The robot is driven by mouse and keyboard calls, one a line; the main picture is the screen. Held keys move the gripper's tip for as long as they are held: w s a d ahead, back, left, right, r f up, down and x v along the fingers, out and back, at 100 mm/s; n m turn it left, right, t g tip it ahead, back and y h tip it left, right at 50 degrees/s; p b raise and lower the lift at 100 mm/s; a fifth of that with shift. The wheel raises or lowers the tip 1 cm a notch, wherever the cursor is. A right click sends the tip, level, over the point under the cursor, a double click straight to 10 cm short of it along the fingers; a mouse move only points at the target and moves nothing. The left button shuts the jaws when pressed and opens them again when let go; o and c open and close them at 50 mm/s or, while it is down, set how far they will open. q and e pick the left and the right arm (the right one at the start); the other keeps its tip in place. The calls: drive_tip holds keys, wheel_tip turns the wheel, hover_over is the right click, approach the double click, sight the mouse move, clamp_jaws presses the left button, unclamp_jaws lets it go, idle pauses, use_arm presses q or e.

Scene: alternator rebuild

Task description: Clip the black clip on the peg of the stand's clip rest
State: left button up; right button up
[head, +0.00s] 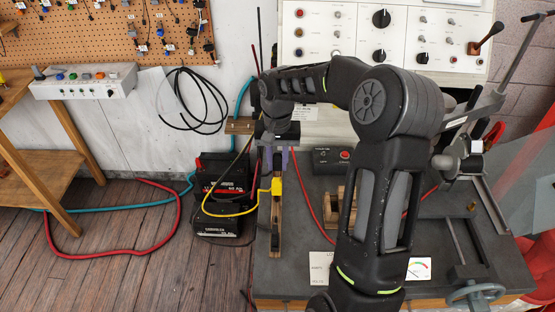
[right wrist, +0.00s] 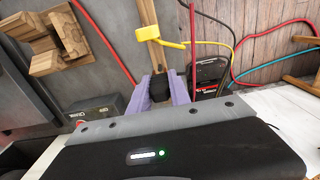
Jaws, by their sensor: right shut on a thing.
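My right gripper (head: 277,160) points down at the left side of the grey bench. Its purple fingers (right wrist: 164,90) are shut on a small black piece, which looks like the black clip (right wrist: 173,84). The clip is mostly hidden in the head view. It is over or against one end of a narrow wooden bar (head: 275,230), which looks like part of the stand. I cannot tell whether it touches the bar or a peg. A yellow clip (head: 276,186) sits on the bar, close to the fingers; it also shows in the right wrist view (right wrist: 172,31). My left gripper is not in view.
A black battery-like box (head: 226,178) stands left of the bench with cables around it. A yellow cable (head: 228,213) and a red cable (head: 308,195) run near the fingers. A notched wooden block (head: 331,219) and a control box (head: 330,161) stand to the right.

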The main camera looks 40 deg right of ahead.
drive_tip(key=shift+f, duration=0.15)
drive_tip(key=shift+f+b, duration=0.9)
drive_tip(key=shift+f, duration=0.15)
drive_tip(key=o, duration=1)
wheel_tip(320, 180, up, 9)
drive_tip(key=p, duration=0.6)
drive_tip(key=shift+f, duration=0.2)
